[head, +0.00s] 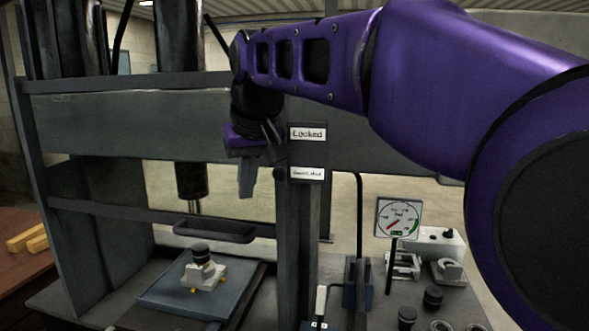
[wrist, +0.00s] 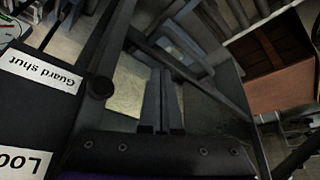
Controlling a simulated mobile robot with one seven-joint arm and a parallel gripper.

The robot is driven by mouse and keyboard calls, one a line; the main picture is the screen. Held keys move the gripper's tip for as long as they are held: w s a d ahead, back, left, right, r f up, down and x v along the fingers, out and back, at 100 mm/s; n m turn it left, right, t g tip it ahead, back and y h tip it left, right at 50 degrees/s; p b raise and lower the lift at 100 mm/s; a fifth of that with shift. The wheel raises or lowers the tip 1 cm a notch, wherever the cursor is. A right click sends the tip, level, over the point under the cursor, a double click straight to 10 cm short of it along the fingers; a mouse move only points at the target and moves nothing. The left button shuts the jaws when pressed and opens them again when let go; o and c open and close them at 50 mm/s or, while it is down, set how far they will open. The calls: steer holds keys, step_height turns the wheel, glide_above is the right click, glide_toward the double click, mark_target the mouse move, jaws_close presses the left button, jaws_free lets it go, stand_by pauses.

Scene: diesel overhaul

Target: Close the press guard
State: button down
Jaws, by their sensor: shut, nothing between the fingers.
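The press guard's lower bar (head: 100,210) crosses the front of the press in the head view, with a dark handle (head: 215,230) on it. The bar stands above the press bed, with an open gap below it. My gripper (head: 246,190) is shut and empty, fingers pointing down, above and right of the handle, near the right post. In the wrist view my gripper's fingers (wrist: 161,98) are together, with nothing between them. Two white labels, "Locked" (head: 308,133) and "Guard shut" (head: 307,174), sit on the right post. My gripper hides part of the press behind it.
A pale part with a dark top (head: 203,272) sits on a plate (head: 165,298) on the press bed. A dial gauge (head: 398,217), a white box (head: 435,243) and several dark cylinders stand to the right. Yellow blocks (head: 25,238) lie on a brown table at left.

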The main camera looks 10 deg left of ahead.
mark_target(249, 237)
steer(key=x, duration=0.3)
steer(key=shift+w+a+f, duration=0.1)
steer(key=shift+f, duration=0.3)
steer(key=shift+s+d+f+b, duration=0.15)
steer(key=shift+s+f+b, duration=0.1)
steer(key=shift+f, duration=0.3)
steer(key=shift+s+d+f+b, duration=0.1)
steer(key=shift+f+b, duration=0.15)
steer(key=shift+f, duration=0.3)
steer(key=shift+s+d+f, duration=0.1)
steer(key=shift+s+f, duration=0.1)
steer(key=shift+f, duration=0.45)
steer(key=shift+f, duration=0.1)
